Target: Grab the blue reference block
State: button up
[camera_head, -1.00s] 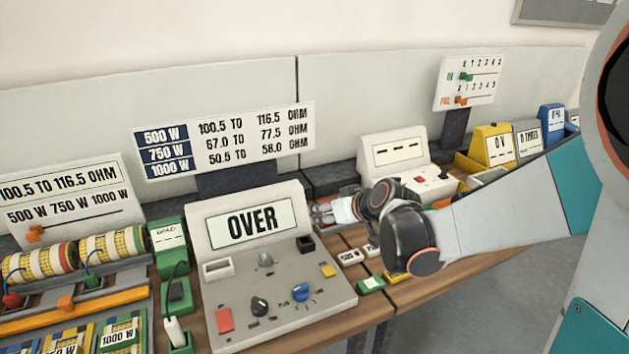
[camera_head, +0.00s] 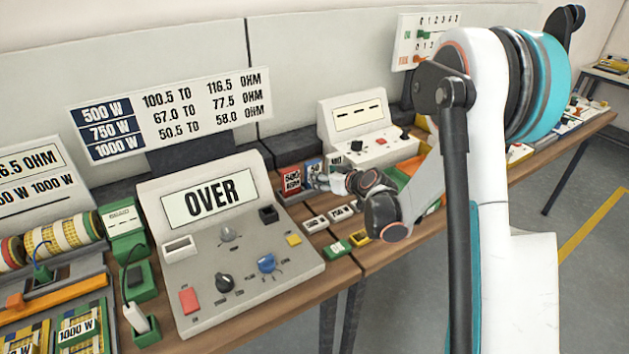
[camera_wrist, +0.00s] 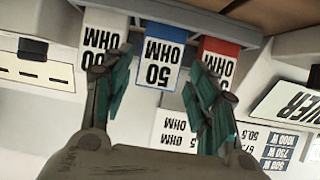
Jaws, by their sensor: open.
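The blue reference block (camera_wrist: 162,38), with a white label reading 50 OHM, stands in a grey rack between a red block and a white block. It also shows in the head view (camera_head: 314,166), partly covered by my gripper (camera_head: 326,182). In the wrist view my gripper (camera_wrist: 158,82) is open. Its two teal fingers lie to either side of the blue block's label in the picture, with nothing held. I cannot tell how far the fingertips are from the block.
The red 500 OHM block (camera_head: 291,180) and a white block (camera_wrist: 104,45) flank the blue one closely. The grey OVER meter (camera_head: 150,205) stands to the left. A white display box (camera_head: 355,102) stands behind. Small labelled pieces (camera_head: 316,224) lie in front.

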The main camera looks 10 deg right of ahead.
jog(key=shift+r+b+x, duration=0.15)
jog(key=shift+b+x, duration=0.55)
jog(key=shift+x, duration=1.25)
jog(key=shift+r+b+x, duration=0.1)
jog(key=shift+b+x, duration=0.6)
jog(key=shift+x, duration=1.3)
jog(key=shift+a, duration=0.15)
jog(key=c, duration=0.9)
